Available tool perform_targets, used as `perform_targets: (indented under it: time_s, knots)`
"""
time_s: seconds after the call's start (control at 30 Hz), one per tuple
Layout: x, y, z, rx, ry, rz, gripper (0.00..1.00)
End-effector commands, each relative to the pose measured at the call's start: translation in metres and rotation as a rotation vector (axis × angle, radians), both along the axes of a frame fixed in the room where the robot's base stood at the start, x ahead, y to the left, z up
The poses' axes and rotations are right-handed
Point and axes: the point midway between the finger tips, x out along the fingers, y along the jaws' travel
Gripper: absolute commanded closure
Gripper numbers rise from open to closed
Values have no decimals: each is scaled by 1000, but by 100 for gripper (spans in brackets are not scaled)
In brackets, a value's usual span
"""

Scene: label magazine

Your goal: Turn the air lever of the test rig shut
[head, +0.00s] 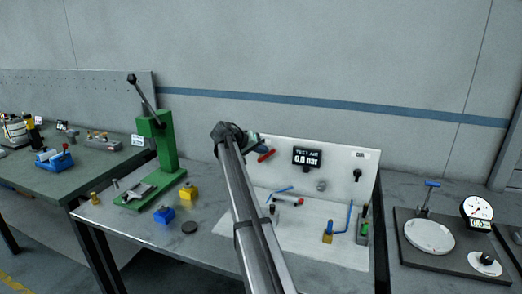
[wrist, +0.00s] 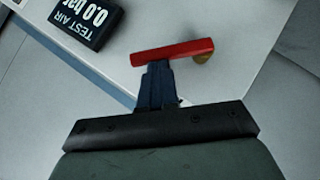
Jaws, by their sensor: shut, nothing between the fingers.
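The red air lever (head: 266,155) is on the upright white panel of the test rig, at its upper left in the head view. It lies at a slant there. In the wrist view the red lever (wrist: 172,51) lies nearly level, with a brass pivot (wrist: 203,57) near its right end. My gripper (wrist: 157,66) is shut and empty. Its fingertips are right at the lever's lower edge in the wrist view, left of the pivot; I cannot tell whether they touch it. In the head view my arm partly hides the gripper (head: 257,146).
The display (head: 306,157) reads TEST AIR 0.0 bar and also shows upside down in the wrist view (wrist: 84,20). A black knob (head: 357,174) is at the panel's right. Blue and red parts lie on the rig base. A green press (head: 160,150) stands left of my arm.

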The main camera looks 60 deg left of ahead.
Motion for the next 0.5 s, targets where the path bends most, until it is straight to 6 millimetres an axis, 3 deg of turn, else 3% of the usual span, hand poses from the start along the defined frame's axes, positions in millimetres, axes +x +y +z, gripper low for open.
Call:
perform_targets:
  time_s: [0.5]
  knots:
    - [13,-15,-7,173,173,-2,100]
